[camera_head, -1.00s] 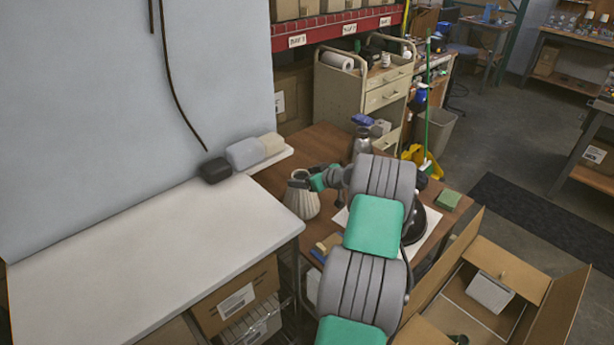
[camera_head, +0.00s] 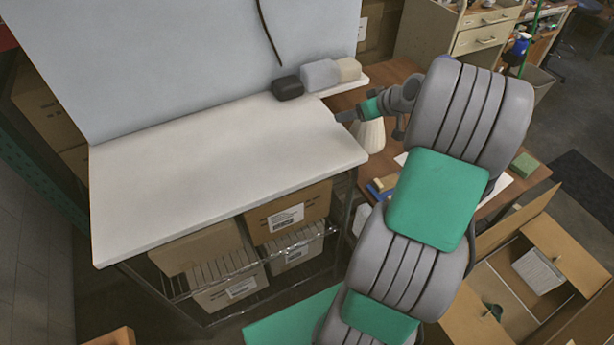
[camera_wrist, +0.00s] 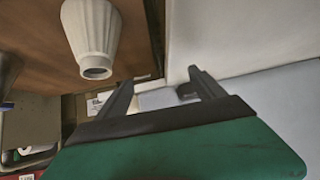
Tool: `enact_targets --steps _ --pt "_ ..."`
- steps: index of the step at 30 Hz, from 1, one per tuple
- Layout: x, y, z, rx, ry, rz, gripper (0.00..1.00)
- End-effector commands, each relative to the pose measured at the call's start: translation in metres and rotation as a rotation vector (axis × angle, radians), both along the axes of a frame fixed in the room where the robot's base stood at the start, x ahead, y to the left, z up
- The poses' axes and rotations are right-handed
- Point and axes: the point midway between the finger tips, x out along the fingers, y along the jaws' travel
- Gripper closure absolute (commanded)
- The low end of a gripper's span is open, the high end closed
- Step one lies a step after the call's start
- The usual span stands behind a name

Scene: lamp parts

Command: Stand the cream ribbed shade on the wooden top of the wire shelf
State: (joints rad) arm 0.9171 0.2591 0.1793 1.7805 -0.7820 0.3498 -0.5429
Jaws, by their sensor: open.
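The cream ribbed shade (camera_head: 371,135) stands on the brown table (camera_head: 398,72), just past the right end of the wire shelf. The wire shelf has a flat pale top (camera_head: 225,165), largely bare. My gripper (camera_head: 345,116) is open and empty, by the top's right edge and up and left of the shade. The wrist view shows its two fingers spread (camera_wrist: 159,80) with nothing between them.
Black (camera_head: 287,87), grey (camera_head: 320,75) and beige (camera_head: 348,69) rounded blocks sit in a row at the back right of the pale top, against a grey panel. Cardboard boxes (camera_head: 290,212) fill the shelf below. An open carton (camera_head: 487,310) stands at lower right.

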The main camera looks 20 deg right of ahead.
Motion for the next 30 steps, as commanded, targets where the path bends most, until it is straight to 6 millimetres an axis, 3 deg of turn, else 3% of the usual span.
enact_targets --steps 1,3,6,10,12,14,16,30 --pt "0.003 0.062 0.014 -0.013 0.077 0.038 0.21" --pt "-0.015 0.132 0.022 -0.025 0.194 0.044 0.21" --pt "-0.064 0.214 0.029 -0.054 0.332 0.022 0.21" --pt "-0.141 0.275 0.027 -0.086 0.453 -0.039 0.21" --pt "-0.172 0.289 0.023 -0.094 0.491 -0.074 0.21" --pt "-0.189 0.294 0.020 -0.097 0.512 -0.096 0.21" --pt "-0.199 0.283 0.018 -0.099 0.525 -0.112 0.21" --pt "-0.200 0.283 0.017 -0.098 0.530 -0.117 0.21"
